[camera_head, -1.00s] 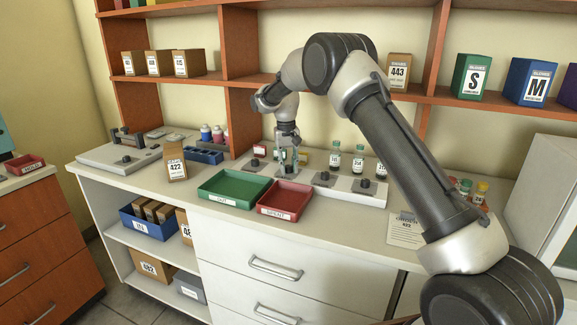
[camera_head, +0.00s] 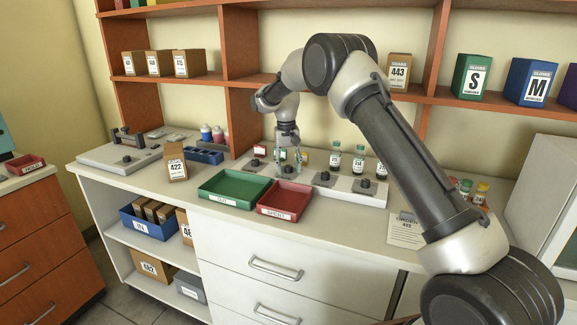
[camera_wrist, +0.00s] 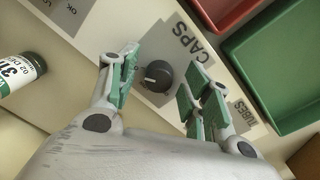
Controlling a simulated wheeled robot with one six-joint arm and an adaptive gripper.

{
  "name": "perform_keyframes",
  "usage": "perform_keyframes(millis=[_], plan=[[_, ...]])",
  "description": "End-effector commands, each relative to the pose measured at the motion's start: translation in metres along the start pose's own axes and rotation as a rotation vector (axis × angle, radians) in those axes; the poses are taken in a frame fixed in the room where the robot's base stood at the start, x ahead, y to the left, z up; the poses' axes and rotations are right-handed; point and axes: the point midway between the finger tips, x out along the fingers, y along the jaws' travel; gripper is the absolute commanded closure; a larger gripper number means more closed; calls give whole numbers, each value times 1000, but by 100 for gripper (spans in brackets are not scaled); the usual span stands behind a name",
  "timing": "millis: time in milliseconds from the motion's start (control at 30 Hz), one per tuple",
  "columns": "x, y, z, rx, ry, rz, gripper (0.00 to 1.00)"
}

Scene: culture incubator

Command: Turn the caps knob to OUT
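The caps knob (camera_wrist: 157,76) is a round dark knob with a small white mark on its left side, beside the CAPS label (camera_wrist: 190,42) in the wrist view. It sits on a grey plate on the pale panel (camera_wrist: 62,50). No OUT mark can be read. My gripper (camera_wrist: 162,66) is open, with one green-padded finger on either side of the knob; clear gaps show and I see no contact. In the head view my gripper (camera_head: 290,160) points down over the panel behind the red tray, and largely hides the knob.
The red tray (camera_head: 285,201) and green tray (camera_head: 232,188) stand just in front of the panel. Other knobs (camera_head: 323,177) and several green-capped vials (camera_head: 335,157) are to the right. The TUBES label (camera_wrist: 243,112) is right.

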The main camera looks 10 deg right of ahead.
Motion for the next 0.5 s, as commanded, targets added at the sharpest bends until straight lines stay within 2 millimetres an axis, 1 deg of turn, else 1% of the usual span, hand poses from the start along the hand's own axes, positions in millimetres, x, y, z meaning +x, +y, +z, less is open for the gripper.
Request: perform_keyframes(millis=[167,267,367,500], plan=[[-2,0,0,0,0,0,51],[-13,0,0,0,1,0,51],[-33,0,-1,0,4,-2,51],[-65,0,-1,0,4,-2,51]])
